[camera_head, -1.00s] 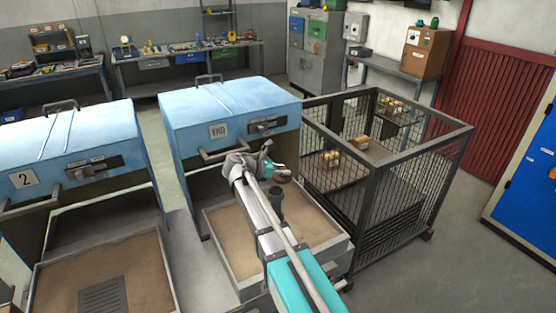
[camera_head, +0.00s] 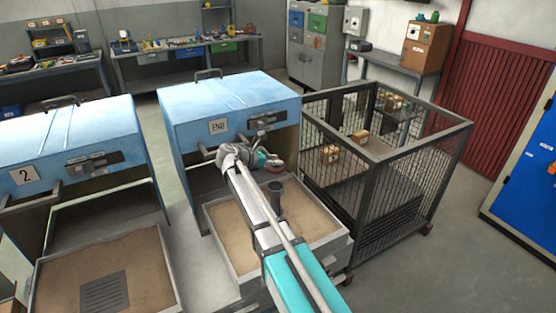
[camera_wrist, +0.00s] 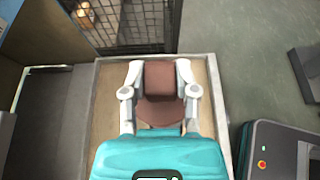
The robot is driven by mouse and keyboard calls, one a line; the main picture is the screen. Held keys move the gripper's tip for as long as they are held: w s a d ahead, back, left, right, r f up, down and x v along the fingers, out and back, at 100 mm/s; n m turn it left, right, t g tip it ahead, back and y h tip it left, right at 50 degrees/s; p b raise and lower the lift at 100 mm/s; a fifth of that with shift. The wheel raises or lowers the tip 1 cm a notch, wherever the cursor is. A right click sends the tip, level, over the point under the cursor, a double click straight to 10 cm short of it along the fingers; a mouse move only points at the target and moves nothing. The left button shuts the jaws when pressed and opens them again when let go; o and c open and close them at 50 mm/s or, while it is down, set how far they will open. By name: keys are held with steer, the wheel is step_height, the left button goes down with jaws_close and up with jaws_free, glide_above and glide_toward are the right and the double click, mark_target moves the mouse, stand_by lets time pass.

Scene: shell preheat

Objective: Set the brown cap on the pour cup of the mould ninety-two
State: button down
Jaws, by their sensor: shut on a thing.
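My gripper (camera_head: 264,160) is shut on the brown cap (camera_head: 276,167), holding it in the air over the far part of a sand tray. In the wrist view my gripper's fingers (camera_wrist: 159,88) flank the cap's block-like top (camera_wrist: 159,76), with a rounded brown part (camera_wrist: 160,113) below it. A dark upright cylinder (camera_head: 275,194), seemingly the pour cup, stands nearer than the cap, partly behind my arm. The cap is apart from it in the picture. No mould number is readable; the mould's body is not visible and may be hidden in the sand.
The sand tray (camera_head: 222,243) lies before a blue-hooded unit (camera_head: 228,105) with a front handle. A mesh cage (camera_head: 372,185) holding small boxes stands close on the right. Another blue unit marked 2 (camera_head: 70,145) stands left. Grey floor is clear at right.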

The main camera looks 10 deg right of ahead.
steer(key=shift+f+b, duration=3.4)
steer(key=shift+f, duration=0.15)
steer(key=shift+s, duration=0.2)
steer(key=shift+c, duration=1.5)
jaws_free()
steer(key=shift+s, duration=0.15)
steer(key=shift+r, duration=0.15)
